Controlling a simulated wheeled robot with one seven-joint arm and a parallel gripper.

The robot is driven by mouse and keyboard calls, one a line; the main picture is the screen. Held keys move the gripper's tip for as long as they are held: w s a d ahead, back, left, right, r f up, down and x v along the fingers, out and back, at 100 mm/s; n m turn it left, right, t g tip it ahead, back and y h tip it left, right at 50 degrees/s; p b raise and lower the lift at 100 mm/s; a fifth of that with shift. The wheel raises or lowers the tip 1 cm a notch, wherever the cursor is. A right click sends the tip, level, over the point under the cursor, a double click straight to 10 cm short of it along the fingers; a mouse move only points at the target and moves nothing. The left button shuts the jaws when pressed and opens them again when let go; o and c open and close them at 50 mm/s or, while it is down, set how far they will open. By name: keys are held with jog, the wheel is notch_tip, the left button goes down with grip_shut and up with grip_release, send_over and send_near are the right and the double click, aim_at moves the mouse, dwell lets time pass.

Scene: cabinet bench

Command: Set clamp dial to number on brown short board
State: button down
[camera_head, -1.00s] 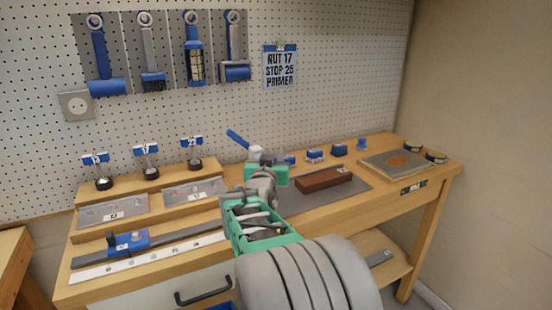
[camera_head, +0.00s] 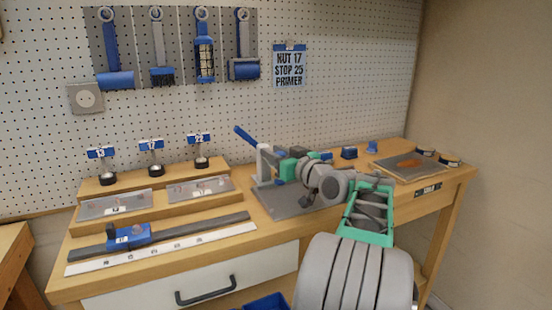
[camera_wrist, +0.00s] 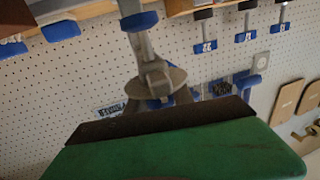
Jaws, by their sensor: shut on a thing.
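The clamp (camera_head: 263,162) has a pale post and a raised blue lever, and stands on a grey base plate (camera_head: 283,204) on the bench. My gripper (camera_head: 288,168), with green fingers, is shut close against the right side of the post. What it holds is hidden by the fingers and seems to be the clamp's dial; no number on it can be read. In the wrist view a green finger with a dark edge fills the bottom, and a grey post with a round disc (camera_wrist: 158,82) stands beyond it. The brown short board is hidden behind my arm.
Several tagged sockets (camera_head: 152,158) stand on a riser at the left. A blue stop (camera_head: 128,235) sits on a rail above a white numbered scale (camera_head: 165,248). A sign (camera_head: 290,68) reads "NUT 17 STOP 25 PRIMER". A tray (camera_head: 412,166) lies at the right end.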

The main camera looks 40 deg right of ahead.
jog(key=shift+a+n+y, duration=0.1)
jog(key=shift+n+y, duration=0.2)
jog(key=shift+y, duration=0.1)
jog(key=c, duration=1.1)
grip_release()
jog(key=s, duration=0.7)
jog(key=shift+s, duration=0.35)
